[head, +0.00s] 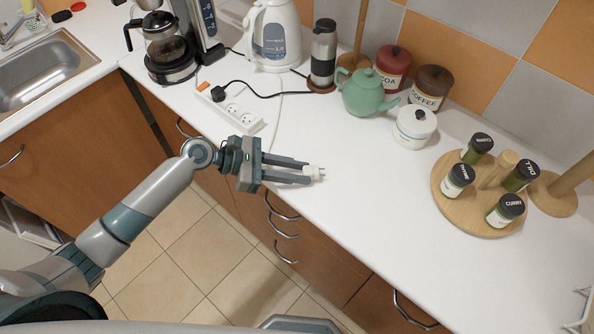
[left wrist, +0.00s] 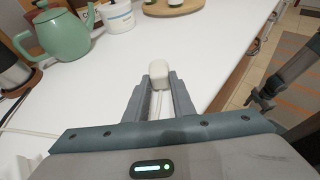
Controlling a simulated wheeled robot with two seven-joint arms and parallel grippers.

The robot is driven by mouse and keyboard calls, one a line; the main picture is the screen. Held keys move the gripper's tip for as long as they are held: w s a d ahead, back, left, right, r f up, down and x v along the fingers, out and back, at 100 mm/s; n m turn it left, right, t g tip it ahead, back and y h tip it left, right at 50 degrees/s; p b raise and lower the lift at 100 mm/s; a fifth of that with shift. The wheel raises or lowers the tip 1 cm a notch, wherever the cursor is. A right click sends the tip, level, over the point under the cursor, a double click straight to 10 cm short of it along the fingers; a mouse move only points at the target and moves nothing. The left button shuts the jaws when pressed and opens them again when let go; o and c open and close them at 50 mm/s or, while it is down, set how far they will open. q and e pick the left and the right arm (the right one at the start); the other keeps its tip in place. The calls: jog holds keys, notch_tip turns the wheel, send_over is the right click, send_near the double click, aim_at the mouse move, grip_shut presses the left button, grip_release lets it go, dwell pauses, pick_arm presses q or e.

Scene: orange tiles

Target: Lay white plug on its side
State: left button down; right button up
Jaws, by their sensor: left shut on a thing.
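The white plug (head: 313,172) is at the tips of my left gripper (head: 306,171), over the white counter near its front edge. In the left wrist view the plug (left wrist: 161,73) shows as a pale block between the two fingertips (left wrist: 160,88). The left gripper is shut on it. Small prongs seem to point right in the head view. A white cord shows between the fingers in the wrist view. I cannot tell whether the plug touches the counter.
A white power strip (head: 236,112) with a black plug lies behind the gripper. A green teapot (head: 362,93), a white jar (head: 414,127) and a round wooden spice rack (head: 450,202) stand to the right. The counter right of the plug is clear.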

dwell(0.3)
pick_arm(q)
jog(key=c, duration=1.4)
grip_release()
jog(key=shift+c, duration=0.2)
jog(key=shift+f, duration=0.1)
jog(key=shift+a, duration=0.1)
jog(key=shift+a, duration=0.5)
jog(key=b+v, duration=0.5)
jog(key=v, duration=1.1)
jog(key=shift+r, duration=0.25)
jog(key=shift+s+f, duration=0.1)
jog(key=shift+s, duration=0.1)
